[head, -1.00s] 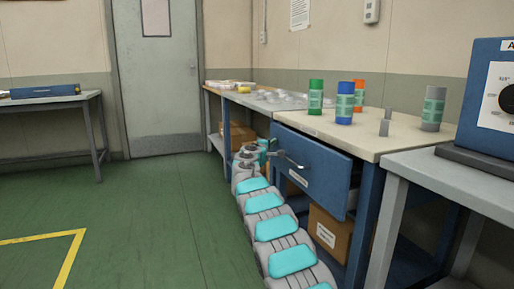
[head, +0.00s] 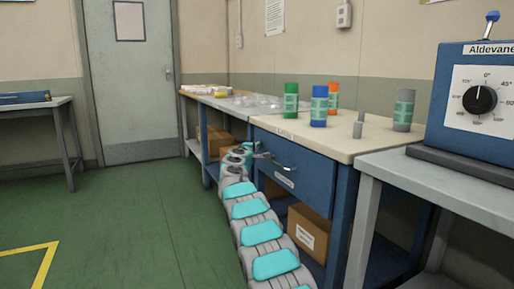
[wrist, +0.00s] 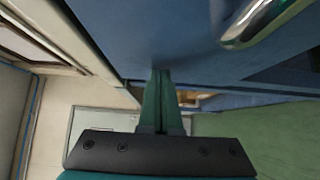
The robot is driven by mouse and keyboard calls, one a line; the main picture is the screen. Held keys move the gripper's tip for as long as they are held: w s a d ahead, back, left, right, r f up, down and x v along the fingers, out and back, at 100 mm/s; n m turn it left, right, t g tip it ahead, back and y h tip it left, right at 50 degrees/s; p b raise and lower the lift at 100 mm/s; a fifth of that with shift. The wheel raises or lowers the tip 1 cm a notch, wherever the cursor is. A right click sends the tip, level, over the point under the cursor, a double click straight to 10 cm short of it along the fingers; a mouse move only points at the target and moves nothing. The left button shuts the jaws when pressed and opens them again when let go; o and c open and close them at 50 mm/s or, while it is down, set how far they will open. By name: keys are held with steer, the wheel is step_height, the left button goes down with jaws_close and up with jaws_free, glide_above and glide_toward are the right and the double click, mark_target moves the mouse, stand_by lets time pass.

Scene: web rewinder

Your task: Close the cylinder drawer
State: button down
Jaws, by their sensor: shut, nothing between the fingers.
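The blue drawer (head: 302,186) sits under the cream bench top, with a metal handle and a white label on its front. Its front looks flush or nearly flush with the bench frame; a small remaining gap cannot be told. My gripper (head: 263,156) is at the left part of the drawer front, beside the handle (head: 284,166). In the wrist view my gripper's fingers (wrist: 160,76) are together and empty, with their tips at the blue drawer front (wrist: 150,35), touching or very close. The handle (wrist: 250,20) shows at upper right there. The drawer's inside is hidden.
Green (head: 291,101), blue (head: 319,106), orange (head: 333,96) and grey (head: 403,110) cylinders stand on the bench top (head: 345,147). A cardboard box (head: 308,232) sits below the drawer. A grey table (head: 440,190) with a dial device (head: 480,100) is at right. Green floor is clear at left.

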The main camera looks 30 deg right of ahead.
steer(key=w+a+b+v, duration=0.2)
steer(key=b+v, duration=0.1)
steer(key=v, duration=0.9)
steer(key=shift+s+a+b, duration=0.2)
steer(key=shift+a+b, duration=0.05)
steer(key=shift+b, duration=0.1)
steer(key=shift+s+r, duration=0.1)
